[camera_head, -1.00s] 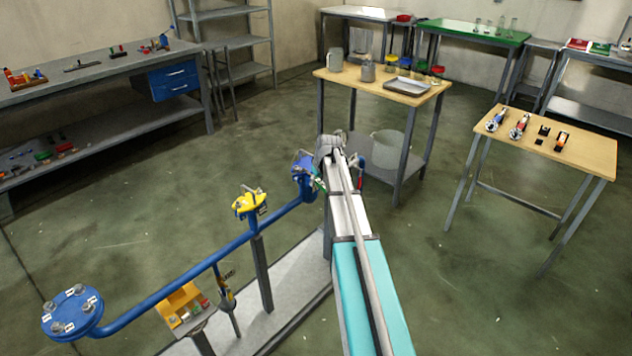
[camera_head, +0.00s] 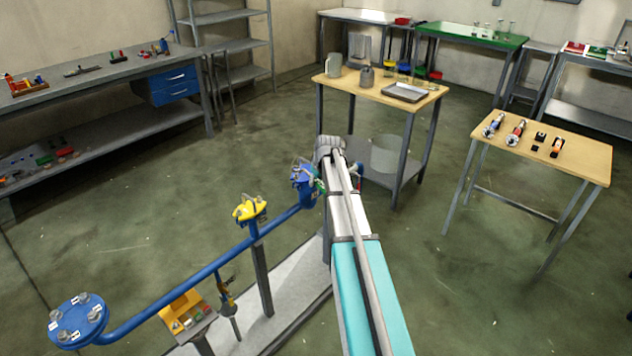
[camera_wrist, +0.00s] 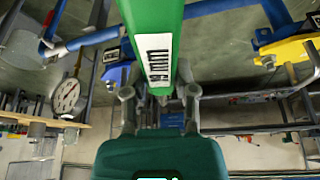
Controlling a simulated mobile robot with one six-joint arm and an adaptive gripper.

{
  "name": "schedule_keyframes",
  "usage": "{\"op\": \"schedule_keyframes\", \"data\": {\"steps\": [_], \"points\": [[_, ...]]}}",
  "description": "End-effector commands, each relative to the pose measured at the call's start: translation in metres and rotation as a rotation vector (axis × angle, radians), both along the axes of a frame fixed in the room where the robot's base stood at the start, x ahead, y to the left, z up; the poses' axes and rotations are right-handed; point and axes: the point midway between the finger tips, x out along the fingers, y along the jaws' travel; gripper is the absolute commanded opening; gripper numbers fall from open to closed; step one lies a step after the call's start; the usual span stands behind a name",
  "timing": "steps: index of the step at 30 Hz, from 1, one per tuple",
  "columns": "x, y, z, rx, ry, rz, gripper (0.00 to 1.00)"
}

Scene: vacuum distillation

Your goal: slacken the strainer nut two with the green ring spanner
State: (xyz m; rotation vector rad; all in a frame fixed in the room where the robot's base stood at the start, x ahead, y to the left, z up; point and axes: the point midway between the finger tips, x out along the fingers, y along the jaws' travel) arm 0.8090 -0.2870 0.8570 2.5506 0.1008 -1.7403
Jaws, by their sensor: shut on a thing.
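The green ring spanner (camera_wrist: 158,25) shows large in the wrist view, with a white label on its shank. My gripper (camera_wrist: 159,98) is shut on it, one grey finger on each side. The spanner's ring end is out of the wrist view. In the head view my arm reaches to the far end of the blue pipe, beside a blue fitting (camera_head: 304,180) that may be the strainer. A little green shows between this fitting and my arm. Strainer nut two cannot be made out, and I cannot tell whether the spanner touches any nut.
A yellow valve (camera_head: 250,208) and a blue flange with several bolts (camera_head: 78,320) sit on the same pipe. A wooden-topped table (camera_head: 335,83) stands behind my arm and another (camera_head: 570,165) at the right. A gauge (camera_wrist: 67,96) shows in the wrist view.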

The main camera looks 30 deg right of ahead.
Motion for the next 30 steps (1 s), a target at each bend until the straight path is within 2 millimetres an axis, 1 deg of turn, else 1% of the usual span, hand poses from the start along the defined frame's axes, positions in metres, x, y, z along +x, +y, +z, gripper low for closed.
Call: {"op": "schedule_keyframes", "data": {"steps": [1,6,20,23,30], "points": [[0.000,0.000,0.005,0.000,0.000,0.000,0.00],[0.000,0.000,0.009,0.000,0.000,0.000,0.00],[0.000,0.000,0.011,0.000,0.000,0.000,0.00],[0.000,0.000,0.016,0.000,0.000,0.000,0.00],[0.000,0.000,0.037,0.000,0.000,0.000,0.00]]}}
